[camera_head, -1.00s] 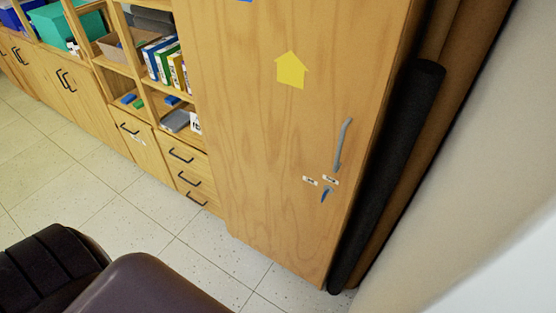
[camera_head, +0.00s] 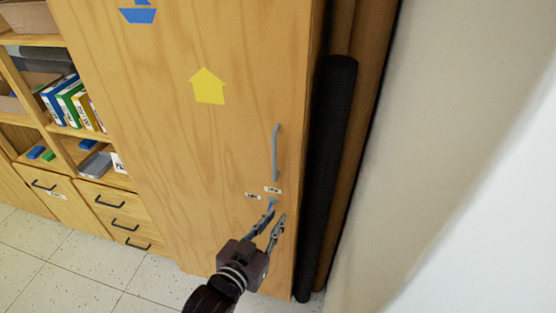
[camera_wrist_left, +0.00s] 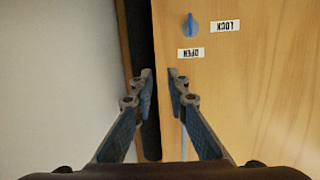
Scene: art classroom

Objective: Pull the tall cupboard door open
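The tall wooden cupboard door (camera_head: 180,130) is shut and carries a yellow house shape and a blue boat shape. Its grey vertical handle (camera_head: 275,153) is near the right edge. Below the handle are two small labels and a blue latch knob (camera_head: 271,204). In the left wrist view the knob (camera_wrist_left: 190,26) sits by labels reading LOCK and OPEN, upside down, and points up and down in that picture. My left gripper (camera_head: 275,217) is open and empty, just below the knob in the head view. Its fingers (camera_wrist_left: 160,75) show apart in the wrist view. My right gripper is not in view.
A black roll (camera_head: 326,180) and brown rolls stand upright right of the cupboard, against a pale wall (camera_head: 440,120). Open shelves with books (camera_head: 75,100) and drawers (camera_head: 112,205) are to the left. The tiled floor (camera_head: 60,270) in front is clear.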

